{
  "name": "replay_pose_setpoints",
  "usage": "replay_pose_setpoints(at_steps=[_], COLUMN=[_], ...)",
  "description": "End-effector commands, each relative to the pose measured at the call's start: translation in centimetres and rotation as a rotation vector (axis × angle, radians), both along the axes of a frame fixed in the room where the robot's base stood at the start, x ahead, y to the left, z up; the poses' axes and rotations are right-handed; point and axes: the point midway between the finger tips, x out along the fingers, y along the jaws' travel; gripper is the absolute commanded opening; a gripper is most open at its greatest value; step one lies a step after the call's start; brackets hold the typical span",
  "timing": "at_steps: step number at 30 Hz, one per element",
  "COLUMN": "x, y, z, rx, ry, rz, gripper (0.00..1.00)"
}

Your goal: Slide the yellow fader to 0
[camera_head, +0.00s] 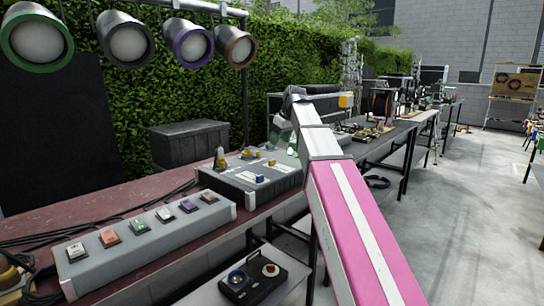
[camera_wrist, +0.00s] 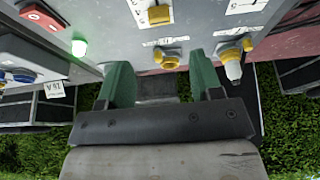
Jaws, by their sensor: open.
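The yellow fader (camera_wrist: 158,14) sits on a white, marked plate at the top edge of the wrist view, partly cut off by the frame. It is on the grey console (camera_head: 225,184) on the bench. In the head view I cannot tell for sure which small yellow part is the fader. My gripper (camera_wrist: 160,80) has two green fingers, spread apart with nothing between them. It is over the console's edge, apart from the fader. In the head view the arm hides part of the console's right end.
Two yellow knobs (camera_wrist: 168,60) (camera_wrist: 235,54) are near the fingers. A lit green lamp (camera_wrist: 78,47) and a red block (camera_wrist: 42,16) are at left. A grey button box (camera_head: 146,240) stands before the console. Stage lights (camera_head: 125,42) hang above the bench.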

Motion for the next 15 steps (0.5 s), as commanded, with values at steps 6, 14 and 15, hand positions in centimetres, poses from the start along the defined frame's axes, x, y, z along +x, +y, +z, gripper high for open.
replay_pose_setpoints(at_steps=[6, 14, 15], x=[0.4, 1.5, 1.7], y=[0.5, 1.6, 1.8], z=[-1.5, -5.4, -6.0], rx=[0.0, 0.001, 0.001], ry=[0.0, 0.002, 0.002], rz=[0.001, 0.001, 0.001], gripper=[0.6, 0.6, 0.6])
